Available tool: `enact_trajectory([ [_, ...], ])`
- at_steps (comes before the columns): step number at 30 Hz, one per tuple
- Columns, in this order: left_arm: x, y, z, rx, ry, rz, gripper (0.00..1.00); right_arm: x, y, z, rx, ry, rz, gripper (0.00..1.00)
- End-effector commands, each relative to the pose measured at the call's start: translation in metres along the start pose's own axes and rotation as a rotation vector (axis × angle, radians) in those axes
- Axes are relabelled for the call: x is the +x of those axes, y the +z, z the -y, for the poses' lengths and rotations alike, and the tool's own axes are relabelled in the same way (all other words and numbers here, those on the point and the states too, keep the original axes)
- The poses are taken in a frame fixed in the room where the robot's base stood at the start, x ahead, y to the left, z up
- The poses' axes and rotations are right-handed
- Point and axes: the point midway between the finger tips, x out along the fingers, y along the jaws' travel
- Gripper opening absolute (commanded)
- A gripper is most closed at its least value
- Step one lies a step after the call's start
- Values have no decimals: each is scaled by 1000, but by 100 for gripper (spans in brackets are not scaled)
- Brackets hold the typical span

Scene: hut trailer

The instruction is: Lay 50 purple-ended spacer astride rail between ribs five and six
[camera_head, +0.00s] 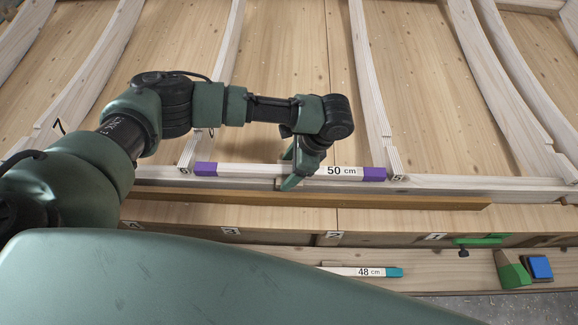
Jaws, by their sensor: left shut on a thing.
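The 50 cm spacer (342,171) is a pale bar with purple ends. It lies level across the picture, along the pale rail (440,183), between the rib marked 6 (200,143) on the left and the rib marked 5 (376,122) on the right. Its purple ends are close to both ribs. My right gripper is not in view.
A wooden strip (420,202) runs in front of the rail.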

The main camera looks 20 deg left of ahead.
Motion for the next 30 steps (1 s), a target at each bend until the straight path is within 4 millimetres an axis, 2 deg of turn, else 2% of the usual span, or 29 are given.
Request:
enact_trajectory([
  [30, 8, -4, 0, 1, -1, -1, 0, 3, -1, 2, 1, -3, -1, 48],
])
